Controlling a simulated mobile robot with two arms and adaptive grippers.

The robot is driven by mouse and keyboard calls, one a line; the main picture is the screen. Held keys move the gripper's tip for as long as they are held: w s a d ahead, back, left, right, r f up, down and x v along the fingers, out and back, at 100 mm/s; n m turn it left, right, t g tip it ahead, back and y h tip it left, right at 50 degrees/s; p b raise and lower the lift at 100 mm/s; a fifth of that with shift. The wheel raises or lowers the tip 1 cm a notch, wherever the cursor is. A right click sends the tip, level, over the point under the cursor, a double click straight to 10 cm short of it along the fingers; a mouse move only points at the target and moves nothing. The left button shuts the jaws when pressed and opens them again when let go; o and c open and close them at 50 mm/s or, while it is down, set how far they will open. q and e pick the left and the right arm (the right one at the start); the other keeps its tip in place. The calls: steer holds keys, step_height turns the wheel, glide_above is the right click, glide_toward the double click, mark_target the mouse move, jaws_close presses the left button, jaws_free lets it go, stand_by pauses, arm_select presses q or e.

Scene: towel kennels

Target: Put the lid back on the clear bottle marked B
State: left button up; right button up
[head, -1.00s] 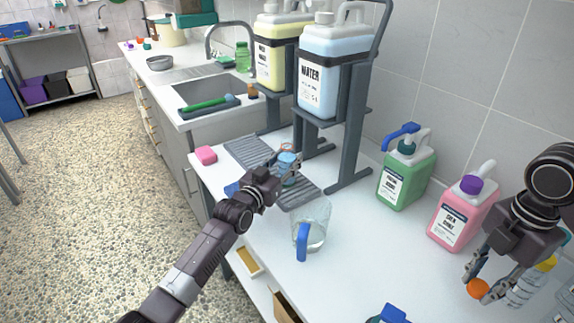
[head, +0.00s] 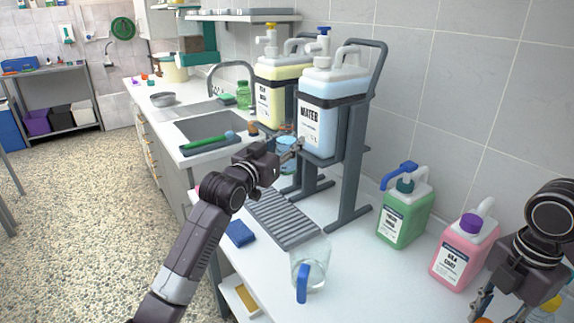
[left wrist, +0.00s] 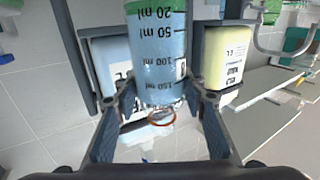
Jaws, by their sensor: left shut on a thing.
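My left gripper (head: 297,147) is shut on a clear bottle (head: 286,163) and holds it up in front of the water jug. In the left wrist view, the graduated bottle (left wrist: 158,55) stands between the fingers with blue contents and a green band. An orange-red ring (left wrist: 161,118) shows at its near end. No letter B is readable. My right gripper (head: 498,308) is at the lower right, its fingertips cut off by the picture edge. A bit of an orange thing (head: 484,320) shows beside its left finger; I cannot tell whether it is held.
The water jug (head: 330,110) and yellow jug (head: 268,95) stand on grey stands. A clear pitcher (head: 311,268) with a blue handle is on the counter, near a grey drain mat (head: 282,220) and blue sponge (head: 239,233). Green (head: 405,215) and pink (head: 463,250) jugs stand right.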

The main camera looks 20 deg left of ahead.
arm_select(q)
steer(key=shift+r, duration=1.25)
steer(key=o, duration=0.8)
jaws_close()
